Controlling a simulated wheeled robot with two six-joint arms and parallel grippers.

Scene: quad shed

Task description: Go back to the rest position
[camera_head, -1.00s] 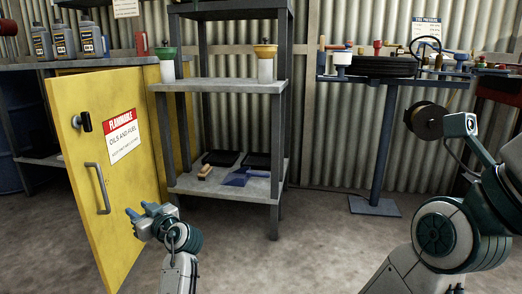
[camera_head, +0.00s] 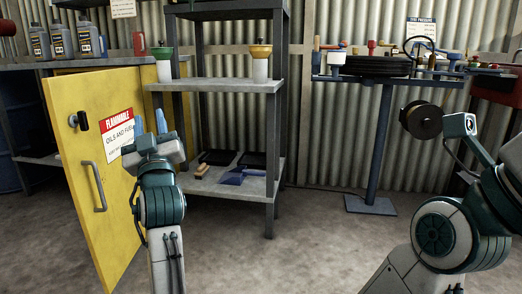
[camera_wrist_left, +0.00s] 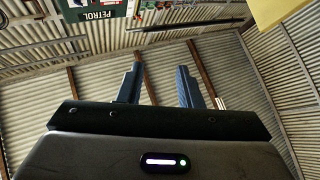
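My left gripper (camera_head: 152,128) is raised in front of the yellow cabinet door and beside the shelf rack, fingers pointing up. In the left wrist view its two blue fingers (camera_wrist_left: 158,82) stand well apart with nothing between them, so it is open and empty. My right arm (camera_head: 445,235) is bent at the right edge of the head view; its gripper cannot be made out.
The yellow cabinet door (camera_head: 80,165) stands open close to my left arm. The grey shelf rack (camera_head: 225,86) holds funnels and a blue dustpan (camera_head: 232,177). A tyre stand (camera_head: 372,160) is further right. The concrete floor ahead is clear.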

